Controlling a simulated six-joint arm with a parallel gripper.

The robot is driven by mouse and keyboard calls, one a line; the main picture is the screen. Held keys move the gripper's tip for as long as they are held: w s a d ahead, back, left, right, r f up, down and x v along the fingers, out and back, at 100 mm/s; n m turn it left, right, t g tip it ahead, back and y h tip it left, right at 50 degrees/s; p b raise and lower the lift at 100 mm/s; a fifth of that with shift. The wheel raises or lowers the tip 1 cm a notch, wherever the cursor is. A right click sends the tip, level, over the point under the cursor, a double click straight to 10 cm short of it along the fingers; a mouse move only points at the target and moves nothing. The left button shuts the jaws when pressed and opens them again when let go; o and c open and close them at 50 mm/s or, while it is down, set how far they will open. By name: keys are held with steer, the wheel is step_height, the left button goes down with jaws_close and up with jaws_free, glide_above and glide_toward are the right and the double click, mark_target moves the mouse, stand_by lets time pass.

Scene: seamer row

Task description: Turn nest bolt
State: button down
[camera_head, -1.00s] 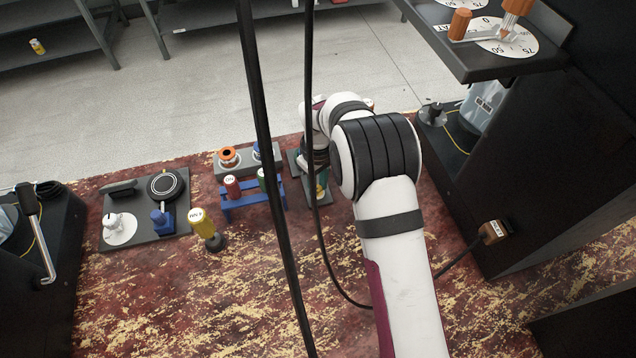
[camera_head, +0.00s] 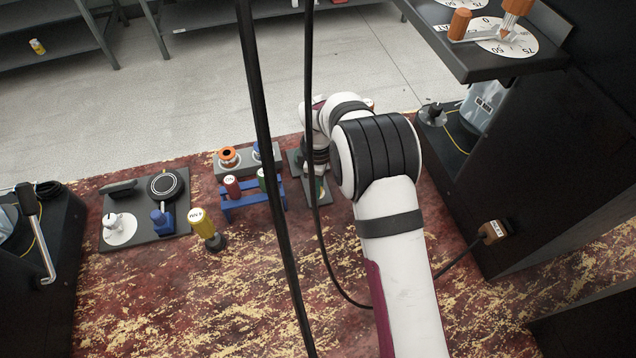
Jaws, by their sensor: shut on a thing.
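My gripper (camera_head: 317,168) points down at a small dark plate (camera_head: 324,198) with a greenish face, on the patterned surface right of the blue rack. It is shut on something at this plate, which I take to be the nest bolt. The bolt itself is hidden by my wrist, the jaws and a hanging black cable, so its angle cannot be read. My arm reaches in from the lower right, and its elbow covers the area right of the plate.
A blue rack (camera_head: 254,202) with red and green handled pieces stands close left of the plate. A grey block (camera_head: 233,173) holds an orange ring. A yellow-handled tool (camera_head: 201,222) stands further left, beside a dark board (camera_head: 145,236). Black cables hang in front.

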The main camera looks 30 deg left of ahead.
stand_by(0.4)
steer(key=c, duration=0.7)
jaws_free()
step_height(320, 180, up, 16)
steer(key=shift+f, duration=0.1)
